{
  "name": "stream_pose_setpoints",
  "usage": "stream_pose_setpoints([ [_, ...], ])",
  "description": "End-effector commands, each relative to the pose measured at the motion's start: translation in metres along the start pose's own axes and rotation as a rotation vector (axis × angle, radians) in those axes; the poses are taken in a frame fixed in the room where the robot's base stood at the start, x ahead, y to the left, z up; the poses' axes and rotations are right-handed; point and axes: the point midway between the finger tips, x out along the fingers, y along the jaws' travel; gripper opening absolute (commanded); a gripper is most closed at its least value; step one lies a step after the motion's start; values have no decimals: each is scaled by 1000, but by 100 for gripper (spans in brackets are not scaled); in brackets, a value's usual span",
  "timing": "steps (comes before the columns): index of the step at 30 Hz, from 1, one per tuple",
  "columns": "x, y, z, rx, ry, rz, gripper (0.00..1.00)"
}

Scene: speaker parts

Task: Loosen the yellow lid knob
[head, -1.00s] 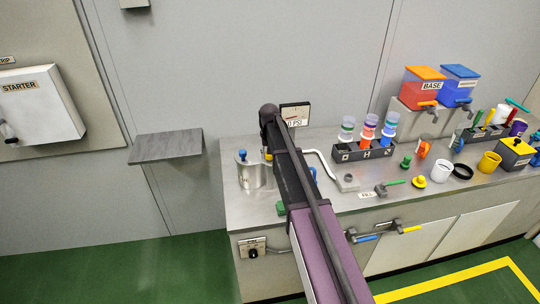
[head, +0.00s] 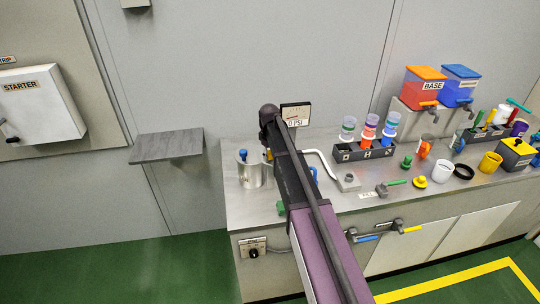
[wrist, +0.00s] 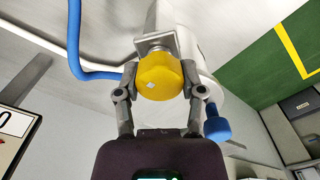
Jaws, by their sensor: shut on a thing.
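The yellow lid knob (wrist: 160,77) sits between the two fingers of my gripper (wrist: 159,88) in the wrist view. The fingers are closed on its sides. A metal clamp piece (wrist: 157,44) shows just behind the knob, against the pale rounded vessel (wrist: 200,50). In the head view the metal vessel (head: 249,171) stands at the left end of the counter, and my arm hides most of the knob and my gripper. A blue knob (wrist: 217,124) is beside the right finger in the wrist view.
A blue hose (wrist: 76,45) curves close by on the left in the wrist view. A dark rack (head: 364,151) with capped cups is to the right on the counter (head: 330,200).

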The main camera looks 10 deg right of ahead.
Motion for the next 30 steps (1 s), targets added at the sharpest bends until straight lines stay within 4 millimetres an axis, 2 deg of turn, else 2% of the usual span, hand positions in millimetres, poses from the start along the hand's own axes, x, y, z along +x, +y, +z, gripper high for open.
stream_pose_setpoints([
  [16, 1, -2, 2, -41, -3, -4, 4],
  [17, 1, -2, 2, -40, -3, -4, 54],
  [20, 1, -2, 1, -40, -3, -4, 84],
  [21, 1, -2, 1, -40, -2, -3, 87],
  [30, 0, -1, 0, -39, -1, -1, 87],
])
